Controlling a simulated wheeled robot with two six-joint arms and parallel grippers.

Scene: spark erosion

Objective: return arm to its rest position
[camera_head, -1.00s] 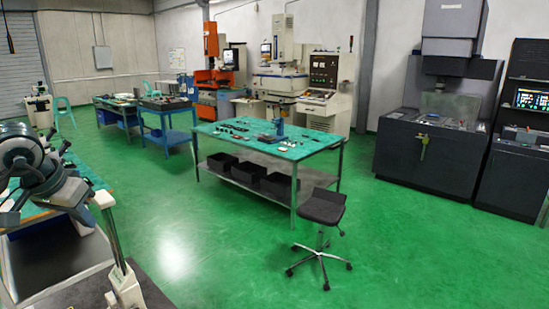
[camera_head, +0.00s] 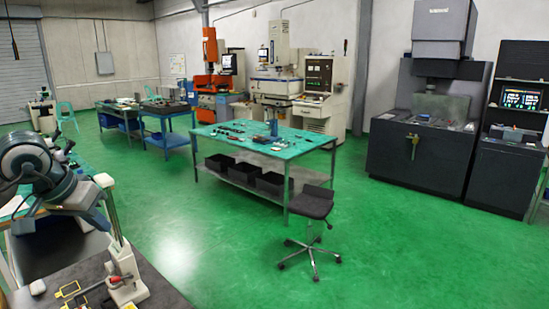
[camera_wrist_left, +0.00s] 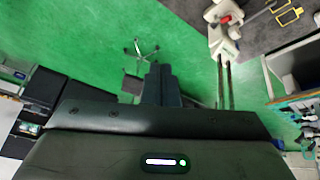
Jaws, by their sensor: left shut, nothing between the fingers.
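In the head view, an arm that looks like my left one comes in from the left edge, above a dark bench top. My left gripper (camera_head: 80,196) is at its lower right end, beside a white stand (camera_head: 125,280) with an upright column. In the left wrist view the dark fingers of this gripper (camera_wrist_left: 162,85) are together with nothing held, pointing out over green floor. The stand also shows there (camera_wrist_left: 225,38), to the right of the fingers and apart from them in the picture. My right gripper is in neither view.
A yellow-framed item (camera_head: 69,290) lies by the stand. A green-topped table (camera_head: 313,144) with small parts stands mid-room, a wheeled stool (camera_head: 312,205) before it. Dark machines (camera_head: 415,158) stand at the right. Green floor (camera_head: 200,235) is open between bench and table.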

